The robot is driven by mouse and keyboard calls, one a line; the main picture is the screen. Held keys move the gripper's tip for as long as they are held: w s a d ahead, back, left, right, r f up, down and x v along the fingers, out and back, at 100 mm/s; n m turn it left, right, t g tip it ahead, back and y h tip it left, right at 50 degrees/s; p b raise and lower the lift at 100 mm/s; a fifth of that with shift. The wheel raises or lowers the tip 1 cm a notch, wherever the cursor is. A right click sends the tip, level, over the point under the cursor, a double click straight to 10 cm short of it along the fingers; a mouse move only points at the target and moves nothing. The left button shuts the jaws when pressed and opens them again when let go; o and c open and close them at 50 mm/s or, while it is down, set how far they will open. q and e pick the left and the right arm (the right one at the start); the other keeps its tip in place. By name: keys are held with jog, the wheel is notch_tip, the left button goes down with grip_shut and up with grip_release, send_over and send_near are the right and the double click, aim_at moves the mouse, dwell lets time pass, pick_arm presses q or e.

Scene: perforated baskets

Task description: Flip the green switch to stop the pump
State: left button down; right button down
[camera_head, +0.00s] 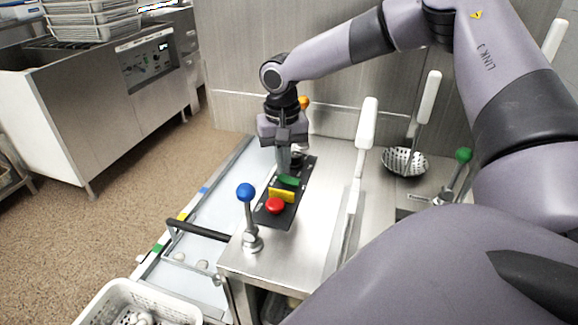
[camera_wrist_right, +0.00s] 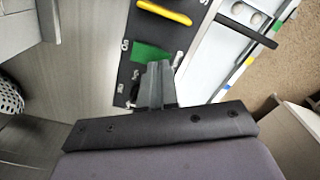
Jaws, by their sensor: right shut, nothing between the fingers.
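The green switch (camera_head: 288,181) sits on a black control panel (camera_head: 268,218), behind a yellow switch (camera_head: 281,195) and a red knob (camera_head: 275,205). In the right wrist view the green switch (camera_wrist_right: 150,54) lies just beyond the fingertips, with the yellow switch (camera_wrist_right: 165,11) farther off. My right gripper (camera_head: 284,168) points down over the panel, its fingers together and empty. Its tips (camera_wrist_right: 154,68) overlap the green switch in the wrist view; I cannot tell whether they touch it. My left gripper is not in view.
A blue-knobbed lever (camera_head: 246,193) stands front left of the panel. A white perforated basket (camera_head: 150,298) is at lower left.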

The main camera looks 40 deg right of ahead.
aim_at(283, 178)
jog(key=shift+f+b, duration=0.55)
jog(key=shift+f, duration=0.3)
dwell(0.3)
notch_tip(283, 178, up, 7)
jog(key=p, duration=0.5)
jog(key=shift+r+p, duration=0.1)
jog(key=shift+p, duration=0.3)
jog(key=shift+s, duration=0.1)
dwell(0.4)
